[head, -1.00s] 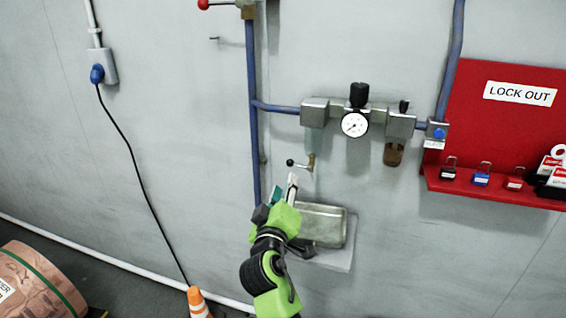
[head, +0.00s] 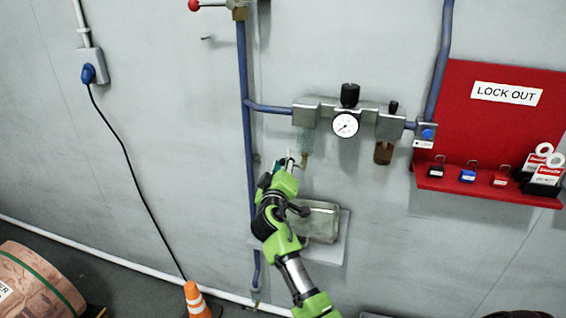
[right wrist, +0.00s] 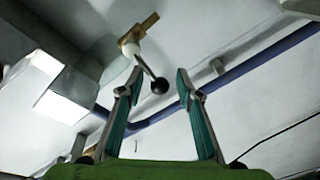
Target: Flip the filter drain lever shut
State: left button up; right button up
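The filter drain lever is a thin metal arm with a black ball end (right wrist: 158,86) on a brass drain fitting (right wrist: 138,35). In the head view the brass fitting (head: 305,160) hangs under the filter's clear bowl (head: 304,140), and the ball is hard to make out behind my fingers. My right gripper (head: 284,164) is at the lever, just left of the fitting. In the right wrist view its teal-padded fingers (right wrist: 153,88) are open, one on each side of the ball, with gaps visible. My left gripper is not in view.
A metal tray (head: 322,222) on a wall shelf sits just right of my right wrist. A blue pipe (head: 246,110) runs down the wall to the left. The gauge (head: 345,125) and the red lockout board (head: 480,110) are to the right.

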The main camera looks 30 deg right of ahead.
grip_shut()
jog(key=shift+f+n, duration=0.6)
jog(key=shift+n, duration=0.3)
jog(key=shift+a, duration=0.1)
grip_release()
jog(key=shift+r, duration=0.1)
